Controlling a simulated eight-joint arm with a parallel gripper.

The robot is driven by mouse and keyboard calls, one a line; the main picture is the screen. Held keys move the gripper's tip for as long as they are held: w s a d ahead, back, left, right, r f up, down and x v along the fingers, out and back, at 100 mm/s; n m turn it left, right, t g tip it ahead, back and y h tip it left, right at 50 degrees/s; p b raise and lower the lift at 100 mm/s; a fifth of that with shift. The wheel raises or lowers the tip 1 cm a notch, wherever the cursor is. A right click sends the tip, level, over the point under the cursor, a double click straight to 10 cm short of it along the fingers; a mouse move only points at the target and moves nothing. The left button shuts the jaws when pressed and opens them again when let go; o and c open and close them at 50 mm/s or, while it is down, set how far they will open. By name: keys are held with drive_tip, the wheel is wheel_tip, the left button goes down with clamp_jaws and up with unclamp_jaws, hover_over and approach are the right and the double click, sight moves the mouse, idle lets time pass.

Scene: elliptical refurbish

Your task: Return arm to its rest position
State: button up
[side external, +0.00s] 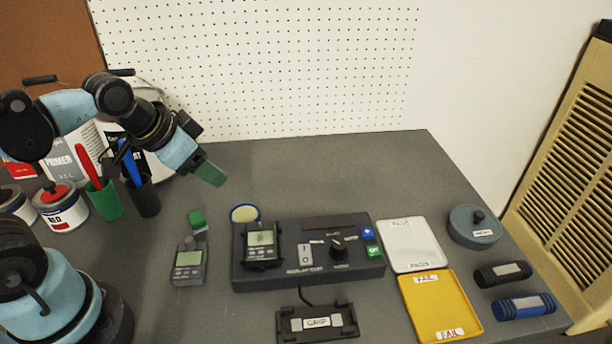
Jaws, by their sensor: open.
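My arm reaches up from the lower left and bends over at the upper left of the side external view. My gripper (208,172) hangs in the air above the back left of the grey table (330,170), its green tip pointing down and right. It is open, and I see nothing held in it. A small grey handheld meter (188,264) lies on the table below it, with a green block (197,220) just behind. A second meter (261,242) sits in the left part of the dark test station (310,262).
Paint cans (62,208) and a green cup (104,200) of tools stand close to my arm at left. A white tray (409,245), a yellow tray (440,305), a round grey container (474,227) and two cylinders (525,307) are at right. The table's back middle is clear.

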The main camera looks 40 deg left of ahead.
drive_tip(key=shift+w+d+r+n+t, duration=0.1)
drive_tip(key=shift+d+n+t, duration=0.1)
drive_tip(key=shift+n, duration=0.4)
drive_tip(key=shift+d+n+t, duration=0.1)
drive_tip(key=shift+n+t, duration=0.1)
drive_tip(key=shift+n, duration=0.4)
drive_tip(key=shift+o, duration=1.1)
drive_tip(key=m+g, duration=0.3)
drive_tip(key=g, duration=0.2)
hover_over(196, 217)
drive_tip(key=s+f+m, duration=0.1)
drive_tip(key=shift+m+g+h, duration=0.3)
drive_tip(key=shift+g+h, duration=0.1)
drive_tip(key=shift+g, duration=0.1)
drive_tip(key=shift+w+a+f, duration=0.1)
drive_tip(key=shift+w+f, duration=0.05)
drive_tip(key=shift+f, duration=1.85)
drive_tip(key=shift+w+d+f, duration=0.1)
drive_tip(key=shift+w+f, duration=0.05)
drive_tip(key=shift+f, duration=1.85)
drive_tip(key=shift+w+a+f, duration=0.1)
drive_tip(key=shift+w+f, duration=0.05)
drive_tip(key=shift+f, duration=1.85)
